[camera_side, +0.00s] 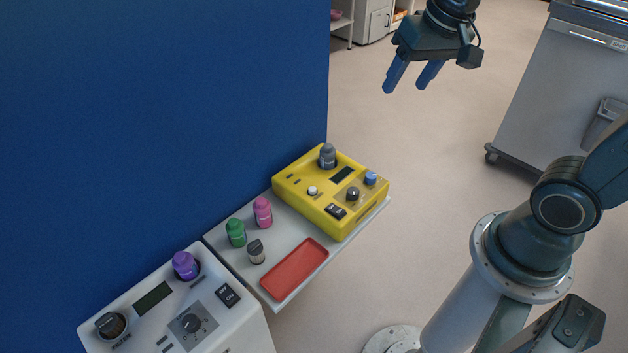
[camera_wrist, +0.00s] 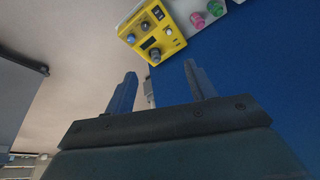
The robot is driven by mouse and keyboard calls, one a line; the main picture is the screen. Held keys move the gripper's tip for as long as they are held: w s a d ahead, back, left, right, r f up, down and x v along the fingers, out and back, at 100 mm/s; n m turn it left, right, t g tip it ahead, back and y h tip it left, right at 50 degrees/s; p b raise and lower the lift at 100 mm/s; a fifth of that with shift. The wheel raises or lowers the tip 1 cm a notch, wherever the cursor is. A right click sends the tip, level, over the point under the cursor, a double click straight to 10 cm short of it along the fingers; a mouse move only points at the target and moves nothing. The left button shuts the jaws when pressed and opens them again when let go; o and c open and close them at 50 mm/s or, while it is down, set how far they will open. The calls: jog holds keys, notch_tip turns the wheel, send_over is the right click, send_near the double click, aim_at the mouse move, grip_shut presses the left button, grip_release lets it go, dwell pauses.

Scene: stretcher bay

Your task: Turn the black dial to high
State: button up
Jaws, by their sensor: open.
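A small black dial (camera_side: 352,193) sits on a grey plate on the yellow unit (camera_side: 310,204), in front of its display. In the wrist view the dial (camera_wrist: 145,26) is tiny on the yellow unit (camera_wrist: 133,19) at the top. A second dark dial (camera_side: 191,323) sits on a grey plate on the white unit (camera_side: 248,318) at the lower left. Their pointer settings are too small to read. My gripper (camera_side: 411,82) is open and empty, high above and beyond the yellow unit, well apart from both dials. Its two blue fingers (camera_wrist: 160,75) also show in the wrist view.
A blue wall (camera_side: 160,110) rises behind.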

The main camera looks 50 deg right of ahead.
jog(key=w+d+f+m+g, duration=0.1)
jog(key=w+d+f+m, duration=0.15)
jog(key=w+f, duration=0.4)
jog(key=m+g, duration=0.3)
jog(key=m, duration=0.5)
send_over(353, 191)
notch_tip(353, 191, down, 23)
jog(key=shift+w+f+m, duration=0.25)
jog(key=shift+w, duration=0.1)
jog(key=shift+f, duration=0.15)
jog(key=shift+s+f, duration=0.15)
jog(key=shift+f, duration=3.25)
jog(key=shift+s+f, duration=0.15)
jog(key=shift+f, duration=3.2)
jog(key=shift+c, duration=0.2)
jog(key=c, duration=0.9)
